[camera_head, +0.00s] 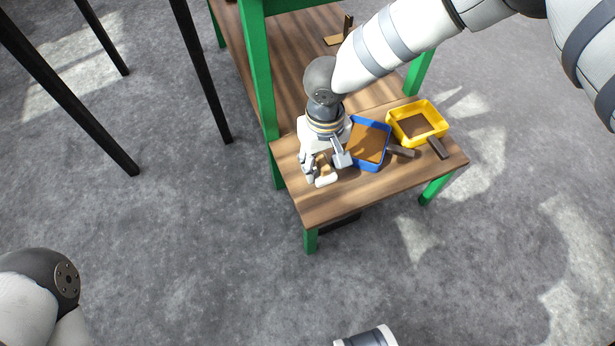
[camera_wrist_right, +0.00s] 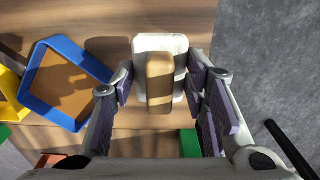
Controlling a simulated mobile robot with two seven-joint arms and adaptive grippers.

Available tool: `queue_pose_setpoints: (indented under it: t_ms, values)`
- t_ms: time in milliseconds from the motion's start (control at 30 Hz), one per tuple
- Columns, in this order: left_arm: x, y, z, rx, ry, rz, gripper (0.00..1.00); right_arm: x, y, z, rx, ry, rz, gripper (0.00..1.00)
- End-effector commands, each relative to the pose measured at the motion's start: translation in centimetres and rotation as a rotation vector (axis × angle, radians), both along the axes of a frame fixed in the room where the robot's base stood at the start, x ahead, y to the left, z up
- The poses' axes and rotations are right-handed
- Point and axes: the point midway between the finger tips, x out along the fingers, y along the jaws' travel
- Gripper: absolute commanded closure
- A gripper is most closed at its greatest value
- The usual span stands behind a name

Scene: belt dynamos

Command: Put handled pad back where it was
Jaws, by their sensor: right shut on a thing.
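The handled pad is a white block with a tan wooden handle (camera_wrist_right: 160,80), seen at the middle top of the right wrist view. In the head view its white part (camera_head: 326,180) shows over the near left part of the small wooden table (camera_head: 330,208). My right gripper (camera_head: 324,166) points down there and is shut on the handle, with its fingers (camera_wrist_right: 160,84) on either side. I cannot tell whether the pad touches the table. My left gripper is not in view.
A blue tray (camera_head: 385,138) with a brown floor and dark handle lies just right of my right gripper. A yellow tray (camera_head: 418,105) with a dark handle stands farther right. A green post (camera_head: 258,75) rises behind left. A tan piece with a dark upright part (camera_head: 335,40) lies on the back surface.

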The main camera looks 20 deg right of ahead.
Motion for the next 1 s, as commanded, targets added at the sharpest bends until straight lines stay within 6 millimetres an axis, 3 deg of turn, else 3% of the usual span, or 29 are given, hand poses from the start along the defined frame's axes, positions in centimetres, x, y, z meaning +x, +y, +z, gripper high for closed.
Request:
queue_pose_setpoints:
  t_ms: [33, 267, 400, 767, 800, 867, 1000]
  values:
    - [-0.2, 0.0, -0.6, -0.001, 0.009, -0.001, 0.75, 0.3, 0.6, -1.2, 0.000, 0.001, 0.002, 0.99]
    - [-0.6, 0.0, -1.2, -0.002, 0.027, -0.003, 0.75, 1.3, 2.1, -3.1, 0.001, 0.000, 0.000, 0.99]
    - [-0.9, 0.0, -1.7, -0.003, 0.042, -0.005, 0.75, 1.2, 1.9, -5.7, -0.001, 0.001, -0.001, 0.99]
    - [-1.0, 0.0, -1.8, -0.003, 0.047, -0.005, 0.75, 1.3, 1.9, -6.1, 0.000, -0.002, 0.000, 0.99]
    - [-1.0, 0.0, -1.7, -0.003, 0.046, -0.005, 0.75, 1.3, 1.9, -5.9, 0.000, -0.003, 0.000, 0.50]
    - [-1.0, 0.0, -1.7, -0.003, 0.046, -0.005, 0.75, 1.3, 1.9, -5.9, 0.000, -0.003, 0.000, 0.39]
    - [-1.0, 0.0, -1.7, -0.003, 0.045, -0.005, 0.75, 1.3, 1.9, -5.9, 0.000, -0.003, 0.000, 0.39]
